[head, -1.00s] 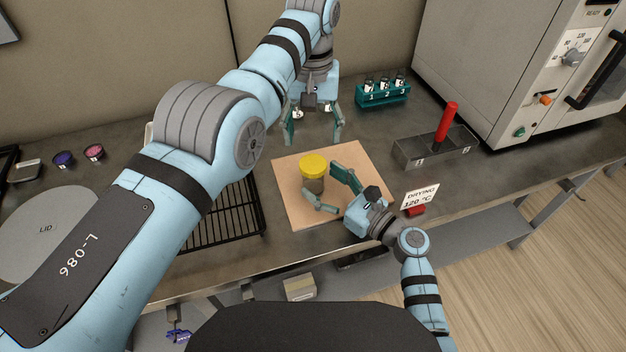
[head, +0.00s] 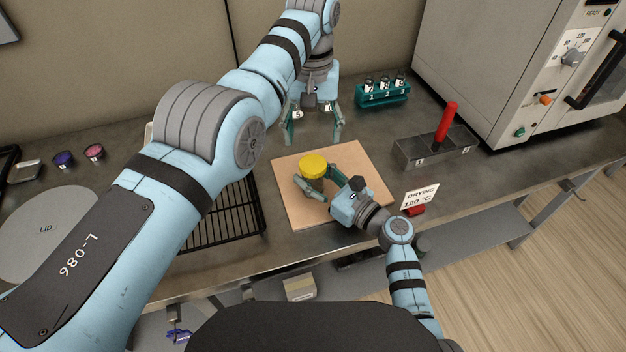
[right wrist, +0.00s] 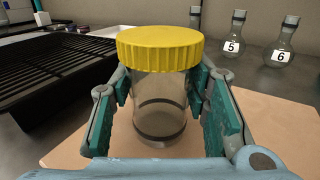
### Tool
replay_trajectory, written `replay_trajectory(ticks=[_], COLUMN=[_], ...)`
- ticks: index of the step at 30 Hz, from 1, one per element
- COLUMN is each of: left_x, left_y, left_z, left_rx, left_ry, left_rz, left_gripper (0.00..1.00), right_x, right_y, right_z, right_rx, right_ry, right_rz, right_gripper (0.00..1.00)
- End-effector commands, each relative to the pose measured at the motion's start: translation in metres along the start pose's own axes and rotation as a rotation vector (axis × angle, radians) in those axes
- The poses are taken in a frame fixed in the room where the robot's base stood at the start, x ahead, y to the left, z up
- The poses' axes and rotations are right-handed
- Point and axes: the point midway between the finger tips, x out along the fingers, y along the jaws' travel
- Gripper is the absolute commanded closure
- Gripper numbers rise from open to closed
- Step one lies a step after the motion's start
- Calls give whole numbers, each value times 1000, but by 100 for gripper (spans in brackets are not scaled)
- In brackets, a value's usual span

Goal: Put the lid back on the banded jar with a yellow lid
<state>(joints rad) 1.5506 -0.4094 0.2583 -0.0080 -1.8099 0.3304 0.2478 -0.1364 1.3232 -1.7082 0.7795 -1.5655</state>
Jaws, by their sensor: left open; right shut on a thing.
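The banded jar (right wrist: 158,100) is clear, with dark bands low on its wall, and stands upright on a tan board (head: 350,205). The yellow lid (head: 314,166) sits level on top of it and also shows in the right wrist view (right wrist: 160,47). I cannot tell whether it is fastened. My right gripper (right wrist: 160,105) is shut on the jar, with a finger on each side of its wall below the lid. My left gripper (head: 313,140) is open and empty, pointing down behind the jar at the board's far edge.
A black wire rack (head: 225,215) lies left of the board. A teal vial rack (head: 383,95) stands behind, and a metal block with a red-handled tool (head: 447,122) stands right. Flasks (right wrist: 233,35) stand at the back in the wrist view. A drying sign (head: 420,196) is near the front edge.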

Motion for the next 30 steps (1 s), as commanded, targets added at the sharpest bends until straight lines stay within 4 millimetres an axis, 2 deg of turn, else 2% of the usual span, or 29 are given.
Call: replay_trajectory(ticks=[5,8,11,18,21,25,30], left_x=[0,0,0,0,0,0,0], left_y=[0,0,0,0,0,0,0], left_z=[0,0,0,0,0,0,0], left_rx=[-29,-178,-488,-1556,-1929,-2240,-2359], left_ry=[0,0,0,0,0,0,0], left_rz=[0,0,0,0,0,0,0], left_gripper=[35,35,35,35,35,35,35], right_x=[0,0,0,0,0,0,0], right_y=[0,0,0,0,0,0,0], right_z=[0,0,0,0,0,0,0], right_rx=[0,0,0,0,0,0,0], right_ry=[0,0,0,0,0,0,0], right_rz=[0,0,0,0,0,0,0], right_gripper=[100,100,100,100,100,100,100])
